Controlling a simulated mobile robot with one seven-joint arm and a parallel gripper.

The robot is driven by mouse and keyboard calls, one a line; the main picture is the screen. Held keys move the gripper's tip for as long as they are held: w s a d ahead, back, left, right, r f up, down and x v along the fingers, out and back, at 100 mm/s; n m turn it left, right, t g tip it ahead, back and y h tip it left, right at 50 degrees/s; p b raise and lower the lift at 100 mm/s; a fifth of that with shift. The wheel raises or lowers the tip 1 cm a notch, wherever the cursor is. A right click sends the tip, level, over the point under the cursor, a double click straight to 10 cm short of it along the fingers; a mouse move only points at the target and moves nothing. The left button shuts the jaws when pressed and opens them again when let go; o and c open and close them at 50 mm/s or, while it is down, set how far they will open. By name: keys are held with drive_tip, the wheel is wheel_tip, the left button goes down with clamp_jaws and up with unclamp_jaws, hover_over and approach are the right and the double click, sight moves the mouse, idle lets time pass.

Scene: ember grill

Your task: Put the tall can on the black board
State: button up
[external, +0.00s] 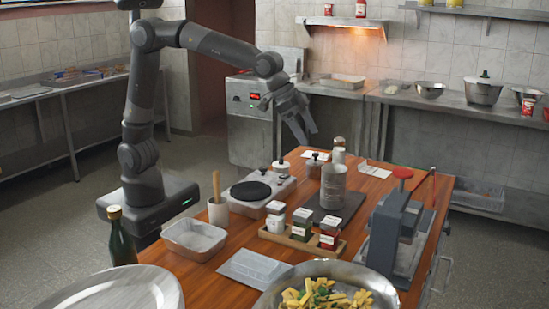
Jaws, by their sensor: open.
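The tall can (333,187), grey with a pale label, stands upright on the black board (348,209) on the wooden table. My gripper (306,136) is open and empty. Its fingers point down, above the table's far side and, in the picture, up and to the left of the can. The gripper appears clear of the can, and its exact distance from it cannot be told.
Small jars stand behind the can, and a rack of spice jars (303,233) stands in front. A black round plate on a pale base (252,190) is to the left. A metal press (392,225) with a red knob is to the right. A metal tray (194,238) sits front left.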

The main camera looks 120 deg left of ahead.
drive_tip(key=s+d+r+m, duration=0.1)
drive_tip(key=s+d, duration=0.2)
drive_tip(key=s, duration=0.6)
drive_tip(key=s+d+r, duration=0.2)
drive_tip(key=s+d, duration=0.1)
drive_tip(key=s, duration=0.5)
drive_tip(key=s+d+f, duration=0.2)
drive_tip(key=s+f, duration=0.1)
drive_tip(key=s, duration=0.6)
drive_tip(key=s+d+f+m+h, duration=0.1)
drive_tip(key=s+d+f, duration=0.1)
drive_tip(key=s, duration=0.7)
drive_tip(key=shift+s+d+f+g, duration=0.15)
drive_tip(key=shift+s+f+g, duration=0.25)
drive_tip(key=shift+f, duration=0.3)
